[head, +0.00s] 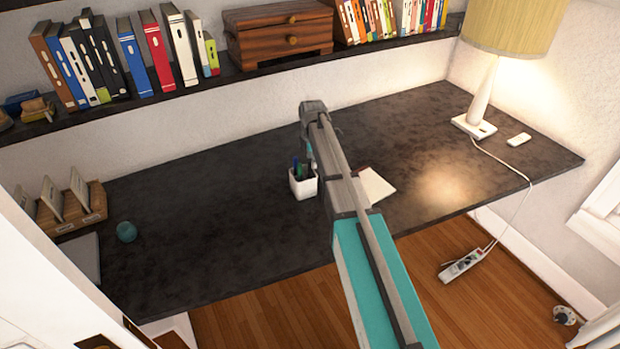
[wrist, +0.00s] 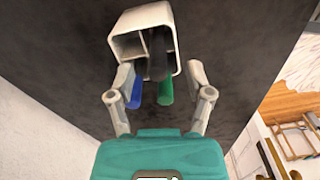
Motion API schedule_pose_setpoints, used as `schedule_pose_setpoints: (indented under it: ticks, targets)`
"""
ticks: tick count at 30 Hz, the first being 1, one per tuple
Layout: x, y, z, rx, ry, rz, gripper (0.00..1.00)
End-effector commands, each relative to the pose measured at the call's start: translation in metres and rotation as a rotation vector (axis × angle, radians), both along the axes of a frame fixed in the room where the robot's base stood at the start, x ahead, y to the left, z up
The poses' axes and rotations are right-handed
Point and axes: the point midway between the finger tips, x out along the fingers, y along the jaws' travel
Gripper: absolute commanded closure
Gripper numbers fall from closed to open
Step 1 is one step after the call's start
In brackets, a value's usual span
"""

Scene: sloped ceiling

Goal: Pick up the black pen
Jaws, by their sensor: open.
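A white pen cup (head: 303,185) stands on the dark desk, left of my arm. It holds several pens; in the wrist view the cup (wrist: 128,45) shows a black pen (wrist: 157,66) in the middle, a blue pen (wrist: 136,92) at left and a green pen (wrist: 166,90) at right. In the head view the pens are small and partly hard to tell apart. My gripper (wrist: 160,76) is open, its fingers on either side of the pens' upper ends. No finger is clearly closed on a pen. In the head view my arm hides most of the gripper.
A notepad (head: 375,185) lies right of the cup. A lamp (head: 484,100) stands at the back right. A teal round object (head: 127,232) and a wooden organizer (head: 75,215) are at the left. A shelf (head: 240,88) with books runs above the desk. Much of the desk is clear.

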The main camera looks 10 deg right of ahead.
Motion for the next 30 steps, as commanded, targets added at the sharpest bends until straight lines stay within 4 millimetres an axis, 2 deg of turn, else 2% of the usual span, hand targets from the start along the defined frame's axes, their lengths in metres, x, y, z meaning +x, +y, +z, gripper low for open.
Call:
schedule_pose_setpoints:
  ticks: [11,30]
  targets:
    - [0.000,0.001,-0.003,0.000,0.000,0.001,0.33]
    - [0.002,0.005,-0.047,0.000,0.000,0.002,0.33]
